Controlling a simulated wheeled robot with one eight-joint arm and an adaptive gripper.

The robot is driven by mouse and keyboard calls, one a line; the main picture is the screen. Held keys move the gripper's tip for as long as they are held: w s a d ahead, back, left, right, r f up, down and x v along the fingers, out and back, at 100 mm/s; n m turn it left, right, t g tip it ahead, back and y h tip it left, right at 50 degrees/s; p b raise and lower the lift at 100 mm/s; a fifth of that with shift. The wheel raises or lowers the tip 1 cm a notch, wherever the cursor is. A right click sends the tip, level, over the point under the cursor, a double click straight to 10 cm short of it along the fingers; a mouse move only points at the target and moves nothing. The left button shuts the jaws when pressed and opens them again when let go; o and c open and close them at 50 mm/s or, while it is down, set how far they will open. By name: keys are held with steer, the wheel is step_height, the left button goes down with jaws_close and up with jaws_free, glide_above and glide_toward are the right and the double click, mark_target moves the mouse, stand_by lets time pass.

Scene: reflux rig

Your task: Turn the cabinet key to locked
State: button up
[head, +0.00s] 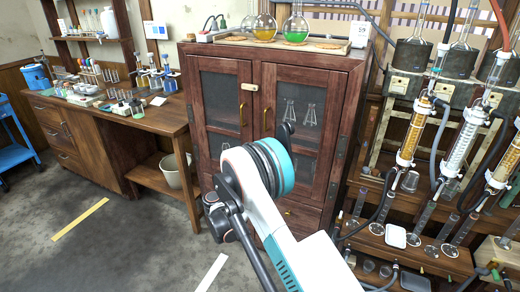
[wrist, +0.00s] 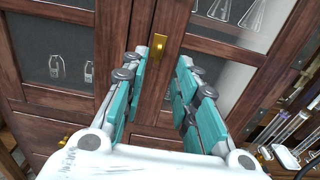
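The wooden cabinet (head: 355,70) has two glazed doors.
Brass handles (head: 241,107) hang on the doors. Flasks of coloured liquid (head: 264,27) stand on top of the cabinet. Fragile glass columns (head: 410,135) with hoses stand close on the right. A wooden bench (head: 110,120) is at left, with open floor in front.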

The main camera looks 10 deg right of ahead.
steer(key=shift+b+x, duration=2)
steer(key=shift+x, duration=4.8)
steer(key=shift+c, duration=0.4)
jaws_close()
